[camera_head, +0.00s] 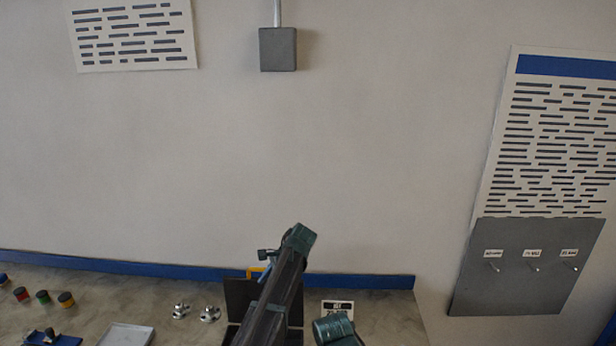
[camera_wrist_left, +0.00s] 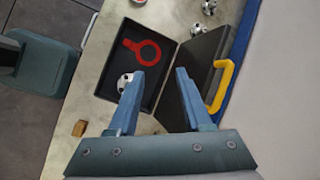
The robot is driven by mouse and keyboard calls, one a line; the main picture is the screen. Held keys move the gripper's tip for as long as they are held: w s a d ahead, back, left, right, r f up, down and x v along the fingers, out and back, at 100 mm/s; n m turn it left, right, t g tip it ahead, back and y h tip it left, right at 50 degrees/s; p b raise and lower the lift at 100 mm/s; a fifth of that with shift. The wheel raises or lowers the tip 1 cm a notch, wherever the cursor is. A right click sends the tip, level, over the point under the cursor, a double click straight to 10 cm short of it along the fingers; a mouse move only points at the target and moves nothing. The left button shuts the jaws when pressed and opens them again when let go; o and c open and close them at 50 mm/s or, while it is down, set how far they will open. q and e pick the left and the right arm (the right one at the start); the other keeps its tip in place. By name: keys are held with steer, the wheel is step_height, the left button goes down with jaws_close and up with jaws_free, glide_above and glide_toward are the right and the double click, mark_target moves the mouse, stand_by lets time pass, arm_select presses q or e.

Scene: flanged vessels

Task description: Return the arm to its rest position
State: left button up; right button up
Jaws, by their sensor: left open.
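My left arm (camera_head: 275,295) rises from the bottom middle of the head view, in front of the wall and the bench. In the left wrist view my left gripper (camera_wrist_left: 160,73) is open, with nothing between its two blue-grey fingers. It is over an open black case (camera_wrist_left: 108,62), whose lid (camera_wrist_left: 205,55) has a yellow handle (camera_wrist_left: 220,86). A red ring-shaped piece (camera_wrist_left: 143,48) lies in the case, and a small silver part (camera_wrist_left: 125,79) shows beside the left finger. How high the fingers are above the case I cannot tell. My right gripper is in neither view.
Two silver flanged pieces (camera_head: 181,310) (camera_head: 210,314) stand on the bench (camera_head: 75,290) left of the case.

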arm_select(q)
steer(key=s+a+f+n+h, duration=0.1)
steer(key=s+f+n+h, duration=0.15)
steer(key=s+n, duration=0.7)
steer(key=s+a+f+n+h, duration=0.15)
steer(key=s+h, duration=0.25)
steer(key=s, duration=1.3)
steer(key=s+d+f+m+b, duration=0.1)
steer(key=s+d+f+b, duration=0.1)
steer(key=f+b, duration=0.5)
steer(key=s+d+f+y+b, duration=0.1)
steer(key=d+f+b, duration=0.4)
steer(key=f+b, duration=0.2)
steer(key=s+d+f+m+g+b, duration=0.1)
steer(key=s+d+f+b, duration=0.1)
steer(key=d+f+b, duration=0.2)
step_height(320, 180, down, 3)
steer(key=b, duration=0.4)
steer(key=shift+s+m, duration=0.3)
steer(key=shift+y, duration=0.25)
steer(key=shift+a, duration=0.1)
